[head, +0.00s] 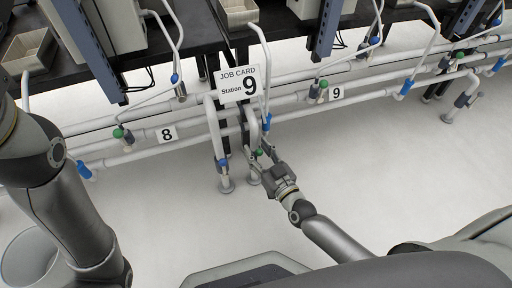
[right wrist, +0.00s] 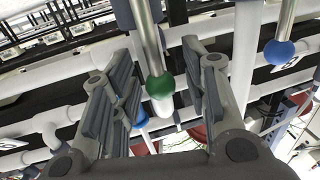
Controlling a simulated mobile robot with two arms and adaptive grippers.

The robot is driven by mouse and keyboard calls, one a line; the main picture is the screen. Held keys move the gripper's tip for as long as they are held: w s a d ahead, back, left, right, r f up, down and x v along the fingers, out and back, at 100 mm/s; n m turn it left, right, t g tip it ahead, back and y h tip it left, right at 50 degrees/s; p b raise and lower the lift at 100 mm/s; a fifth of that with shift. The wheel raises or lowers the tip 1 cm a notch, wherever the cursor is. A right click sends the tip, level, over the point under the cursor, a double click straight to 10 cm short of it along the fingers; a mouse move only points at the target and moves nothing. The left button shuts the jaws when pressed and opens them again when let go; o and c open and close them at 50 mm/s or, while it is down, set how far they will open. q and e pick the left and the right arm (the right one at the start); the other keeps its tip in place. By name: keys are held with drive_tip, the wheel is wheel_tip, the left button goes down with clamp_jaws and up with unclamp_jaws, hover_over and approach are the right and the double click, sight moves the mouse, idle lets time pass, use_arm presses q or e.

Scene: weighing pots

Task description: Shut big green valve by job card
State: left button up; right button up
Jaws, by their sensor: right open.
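The job card (head: 239,84) reads "JOB CARD Station 9" and stands in front of the pipes at the middle. A green-knobbed valve handle (head: 259,153) is low on the pipes below the card. My right gripper (head: 264,155) is at this handle. In the right wrist view the green knob (right wrist: 159,88), at the end of a grey metal lever, shows between the two spread fingers of my right gripper (right wrist: 158,95). The fingers look apart from it. My left arm shows at the left; its gripper is out of view.
Other green knobs are at the number 8 plate (head: 167,134) and near the number 9 plate (head: 337,93). A blue-knobbed handle (head: 223,163) is left of my right gripper.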

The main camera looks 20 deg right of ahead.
drive_tip(key=shift+c, duration=0.3)
clamp_jaws()
